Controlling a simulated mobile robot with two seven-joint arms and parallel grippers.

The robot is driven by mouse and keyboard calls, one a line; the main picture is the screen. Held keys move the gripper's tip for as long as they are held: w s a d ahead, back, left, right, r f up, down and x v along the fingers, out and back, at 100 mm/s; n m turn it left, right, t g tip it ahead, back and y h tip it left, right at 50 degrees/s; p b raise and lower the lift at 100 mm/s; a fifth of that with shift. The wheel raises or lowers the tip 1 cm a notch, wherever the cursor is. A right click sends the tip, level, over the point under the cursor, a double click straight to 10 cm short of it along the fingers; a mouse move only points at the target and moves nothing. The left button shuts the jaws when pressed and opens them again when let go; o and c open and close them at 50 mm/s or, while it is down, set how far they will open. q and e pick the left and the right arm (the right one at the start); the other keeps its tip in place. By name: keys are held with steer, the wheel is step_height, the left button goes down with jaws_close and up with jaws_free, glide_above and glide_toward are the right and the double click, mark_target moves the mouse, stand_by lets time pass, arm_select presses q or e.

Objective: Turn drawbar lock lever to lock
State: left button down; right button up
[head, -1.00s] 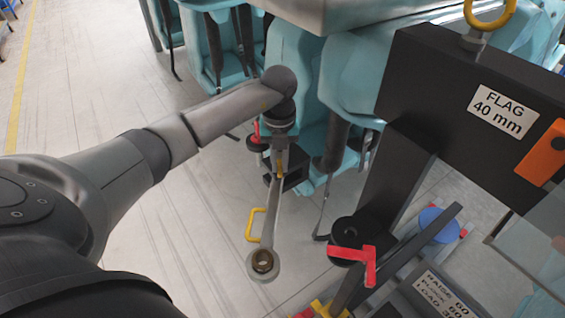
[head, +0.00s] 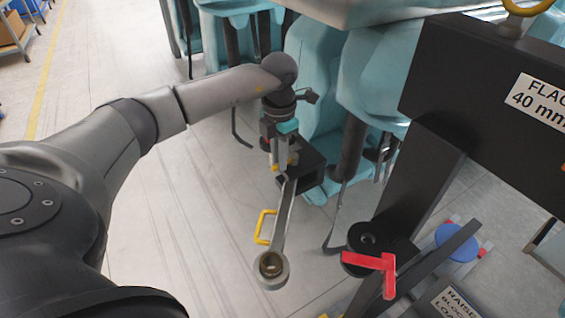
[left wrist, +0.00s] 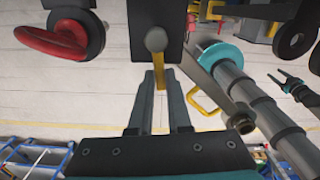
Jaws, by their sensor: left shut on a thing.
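The grey drawbar (head: 283,222) reaches out low toward me from a black block (head: 306,165) and ends in a ring eye. My left gripper (head: 281,165) points down at the block, above the drawbar's inner end. In the head view the gripper mostly hides the lever. The lever's exact angle is hard to read.
A yellow loop handle (head: 264,226) is beside the drawbar. Teal car bodies (head: 318,90) stand close behind. A black post and a red handle (head: 382,266) stand at right. A red handle (left wrist: 50,40) shows upper left in the wrist view. Floor at left is open.

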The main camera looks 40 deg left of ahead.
arm_select(q)
steer(key=shift+w+a+m+b, duration=0.15)
steer(key=shift+a+m+b, duration=0.15)
steer(key=shift+m, duration=0.4)
steer(key=shift+r, duration=0.1)
steer(key=c, duration=0.9)
jaws_free()
steer(key=shift+o, duration=0.2)
step_height(320, 180, up, 7)
steer(key=shift+r+b, duration=0.2)
steer(key=shift+b, duration=0.1)
